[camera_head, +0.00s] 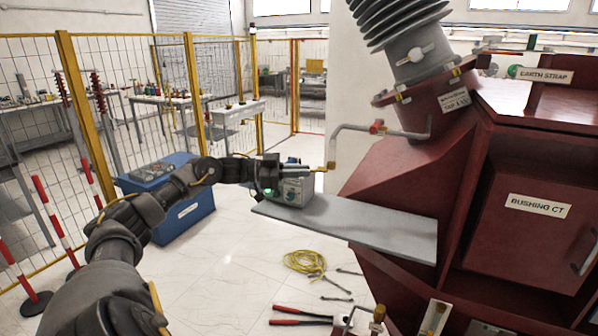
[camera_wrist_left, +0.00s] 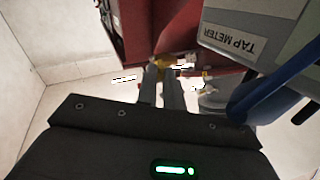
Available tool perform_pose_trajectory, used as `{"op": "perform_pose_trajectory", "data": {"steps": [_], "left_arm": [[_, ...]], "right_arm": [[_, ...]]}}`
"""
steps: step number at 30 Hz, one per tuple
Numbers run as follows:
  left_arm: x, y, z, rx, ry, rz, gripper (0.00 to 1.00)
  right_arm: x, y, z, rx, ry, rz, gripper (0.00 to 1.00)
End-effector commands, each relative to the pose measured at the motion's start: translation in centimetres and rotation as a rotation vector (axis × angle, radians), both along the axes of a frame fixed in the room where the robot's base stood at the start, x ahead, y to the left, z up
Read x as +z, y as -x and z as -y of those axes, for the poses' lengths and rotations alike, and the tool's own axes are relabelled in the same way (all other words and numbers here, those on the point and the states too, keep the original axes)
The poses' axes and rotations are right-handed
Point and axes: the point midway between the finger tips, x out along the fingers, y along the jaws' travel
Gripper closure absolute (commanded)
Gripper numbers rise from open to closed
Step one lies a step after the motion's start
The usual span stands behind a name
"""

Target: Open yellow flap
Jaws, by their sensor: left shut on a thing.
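The small yellow flap (camera_head: 331,166) sits at the lower end of a bent grey pipe (camera_head: 350,129) that comes out of the dark red transformer (camera_head: 400,170). My left gripper (camera_head: 318,170) reaches in from the left, with its fingers closed at the flap. In the left wrist view, the two fingers (camera_wrist_left: 161,88) are close together, and the yellow flap (camera_wrist_left: 160,66) shows at their tips. The fingers partly hide the flap, so its exact angle is hard to tell. My right gripper is not in view.
A grey shelf (camera_head: 350,222) juts from the transformer below the gripper, with a tap meter box (camera_head: 291,190) on it, close under my wrist. The box also shows in the left wrist view (camera_wrist_left: 265,35). A yellow cable coil (camera_head: 304,261) and tools lie on the floor.

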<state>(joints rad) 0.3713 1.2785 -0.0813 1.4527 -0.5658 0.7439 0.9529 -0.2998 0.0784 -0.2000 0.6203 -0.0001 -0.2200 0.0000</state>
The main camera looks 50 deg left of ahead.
Motion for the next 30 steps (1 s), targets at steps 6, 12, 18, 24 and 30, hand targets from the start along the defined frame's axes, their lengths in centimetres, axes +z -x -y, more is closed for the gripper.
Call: {"op": "perform_pose_trajectory", "data": {"steps": [6,12,18,24,30], "left_arm": [[-0.1,0.0,0.0,-0.001,0.0,-0.002,0.76],[0.0,0.0,0.0,0.0,0.0,0.0,0.69],[-0.2,0.2,-0.2,0.001,-0.001,-0.001,0.69],[-0.8,1.8,-1.8,0.003,-0.002,-0.004,0.69],[-0.8,3.9,-3.9,0.001,-0.003,-0.004,0.69]], "right_arm": [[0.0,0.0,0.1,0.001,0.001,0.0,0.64],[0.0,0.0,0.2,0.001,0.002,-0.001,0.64],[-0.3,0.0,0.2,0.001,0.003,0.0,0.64],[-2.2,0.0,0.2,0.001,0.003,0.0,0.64],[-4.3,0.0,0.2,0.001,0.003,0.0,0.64]]}}
